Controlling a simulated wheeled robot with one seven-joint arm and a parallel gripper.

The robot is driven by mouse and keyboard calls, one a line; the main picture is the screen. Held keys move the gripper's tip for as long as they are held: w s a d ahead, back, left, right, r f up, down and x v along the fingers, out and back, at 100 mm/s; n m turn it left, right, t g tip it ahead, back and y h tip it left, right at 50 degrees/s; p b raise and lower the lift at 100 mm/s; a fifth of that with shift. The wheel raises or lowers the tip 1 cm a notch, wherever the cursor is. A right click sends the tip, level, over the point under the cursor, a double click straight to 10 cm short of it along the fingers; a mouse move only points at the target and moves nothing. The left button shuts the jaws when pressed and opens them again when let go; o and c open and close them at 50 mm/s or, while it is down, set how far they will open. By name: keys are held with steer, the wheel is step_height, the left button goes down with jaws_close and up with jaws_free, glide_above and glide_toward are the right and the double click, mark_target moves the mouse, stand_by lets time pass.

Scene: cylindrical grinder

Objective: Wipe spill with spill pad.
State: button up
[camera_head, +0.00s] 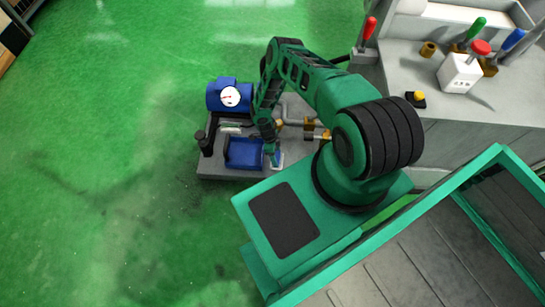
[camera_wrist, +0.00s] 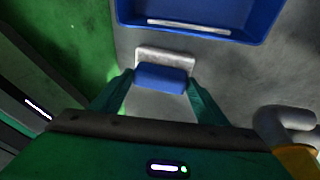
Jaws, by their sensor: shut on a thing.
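My gripper (camera_wrist: 160,88) is shut on the spill pad, a blue block (camera_wrist: 160,78) with a pale grey-white part (camera_wrist: 166,57) showing along its far side. The blue block sits between both fingers. In the head view, my gripper (camera_head: 271,148) points down over the grey base plate, just right of a blue tray, with the pale part of the pad (camera_head: 278,160) beside it. The pad is at or close above the plate; I cannot tell whether it touches. I cannot clearly make out the spill in either view.
The blue tray (camera_head: 229,153) lies on the grey base plate (camera_head: 222,173); its rim (camera_wrist: 195,31) is close beyond the pad. A blue motor with a gauge (camera_head: 230,96) and a dark post (camera_head: 206,143) stand nearby. Pipes with brass fittings (camera_head: 309,128) are close right.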

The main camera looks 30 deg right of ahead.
steer(key=shift+s+d+f, duration=0.1)
steer(key=shift+s+d, duration=0.4)
steer(key=shift+d, duration=0.25)
steer(key=shift+s+d+f, duration=0.1)
steer(key=shift+s+d, duration=0.4)
steer(key=shift+d, duration=0.2)
steer(key=shift+s+d+r, duration=0.1)
steer(key=shift+s+d, duration=0.4)
steer(key=shift+d, duration=0.25)
steer(key=shift+s+d+r, duration=0.1)
steer(key=shift+s+d, duration=0.35)
steer(key=shift+d, duration=0.25)
steer(key=shift+r, duration=2.95)
step_height(320, 180, up, 3)
